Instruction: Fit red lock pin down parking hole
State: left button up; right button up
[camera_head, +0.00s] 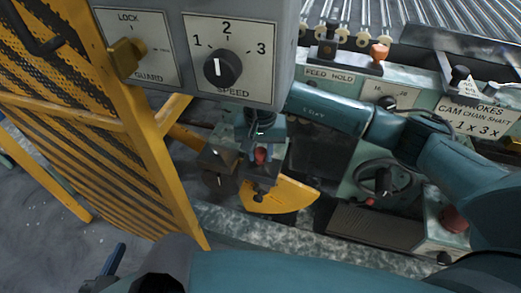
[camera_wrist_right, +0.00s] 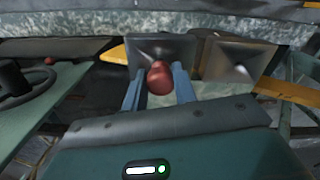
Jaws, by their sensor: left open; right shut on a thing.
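The red lock pin (camera_head: 261,156) shows as a rounded red head between the fingers of my right gripper (camera_head: 260,165). The pin also shows in the right wrist view (camera_wrist_right: 159,77), with a blue finger on each side. The right gripper is shut on it. I cannot make out the parking hole, and the pin's lower end is hidden. My left gripper (camera_head: 108,272) is open and empty at the lower left, partly cut off.
A yellow mesh guard (camera_head: 150,150) stands left of the right gripper. A grey panel (camera_head: 195,45) with a speed dial hangs above. A yellow curved plate (camera_head: 283,195) lies just below the gripper. A handwheel (camera_head: 385,181) and a red button (camera_head: 453,218) are at right.

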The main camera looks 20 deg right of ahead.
jog(key=shift+f, duration=0.35)
jog(key=shift+f+b, duration=0.25)
jog(key=shift+b, duration=0.25)
pick_arm(q)
jog(key=shift+w+d+f+m, duration=0.15)
jog(key=shift+d+f, duration=0.05)
jog(key=shift+f, duration=0.3)
jog(key=shift+w+d+f+m, duration=0.15)
jog(key=shift+d+f, duration=0.05)
jog(key=shift+f, duration=0.3)
pick_arm(e)
jog(key=shift+f, duration=0.15)
jog(key=o, duration=1)
pick_arm(q)
jog(key=shift+w+r, duration=0.15)
jog(key=shift+r, duration=0.05)
pick_arm(e)
jog(key=shift+o, duration=0.2)
pick_arm(q)
jog(key=shift+s+a+r+p, duration=0.2)
jog(key=shift+r+p, duration=0.25)
jog(key=shift+r, duration=0.2)
pick_arm(e)
notch_tip(320, 180, up, 13)
pick_arm(q)
jog(key=shift+s+f, duration=0.1)
